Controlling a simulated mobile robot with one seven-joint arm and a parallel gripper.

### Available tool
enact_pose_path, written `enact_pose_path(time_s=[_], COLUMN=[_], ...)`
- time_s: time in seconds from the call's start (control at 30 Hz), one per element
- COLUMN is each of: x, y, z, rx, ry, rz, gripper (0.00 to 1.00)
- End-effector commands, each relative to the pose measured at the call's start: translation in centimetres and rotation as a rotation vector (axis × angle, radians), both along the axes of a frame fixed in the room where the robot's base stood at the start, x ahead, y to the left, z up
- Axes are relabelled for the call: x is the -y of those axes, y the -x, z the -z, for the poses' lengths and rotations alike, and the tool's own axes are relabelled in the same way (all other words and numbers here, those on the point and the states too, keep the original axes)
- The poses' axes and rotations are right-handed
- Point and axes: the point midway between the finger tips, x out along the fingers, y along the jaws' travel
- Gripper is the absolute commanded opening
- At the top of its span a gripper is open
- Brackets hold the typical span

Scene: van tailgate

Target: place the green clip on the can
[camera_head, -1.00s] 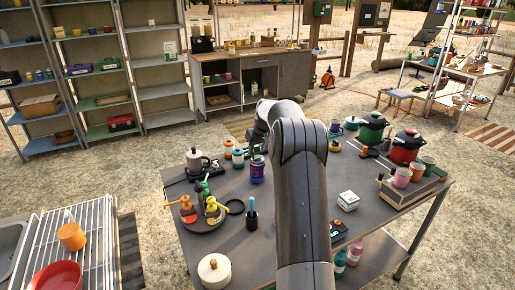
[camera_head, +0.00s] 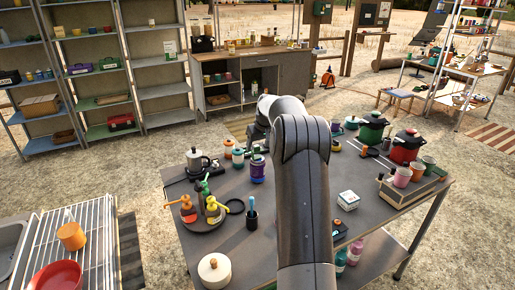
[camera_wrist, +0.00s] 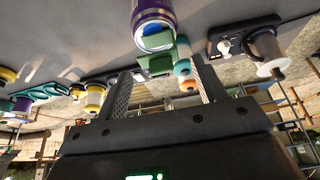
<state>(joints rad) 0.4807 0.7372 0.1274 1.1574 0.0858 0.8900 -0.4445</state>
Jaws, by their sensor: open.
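The purple can (camera_head: 258,174) stands upright on the grey table, left of my arm. In the head view, my arm mostly hides the gripper.
A moka pot (camera_head: 197,160) and small jars (camera_head: 238,158) stand near the can. A tray (camera_head: 202,222) with orange and green bottles is to the front left. Pots (camera_head: 371,130) stand at the back right. The table left of my arm has some clear room.

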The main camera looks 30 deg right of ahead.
Motion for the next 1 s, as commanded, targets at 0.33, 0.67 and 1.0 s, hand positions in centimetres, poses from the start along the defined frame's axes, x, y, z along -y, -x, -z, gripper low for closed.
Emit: enact_pose_path(time_s=[0.33, 0.67, 1.0], x=[0.0, 0.0, -6.5], y=[2.8, 3.9, 8.0], z=[-6.9, -9.3, -14.0], rx=[0.002, 0.000, 0.005], ry=[0.001, 0.000, 0.023], rz=[0.000, 0.000, -0.011], gripper=[0.64, 0.64, 0.64])
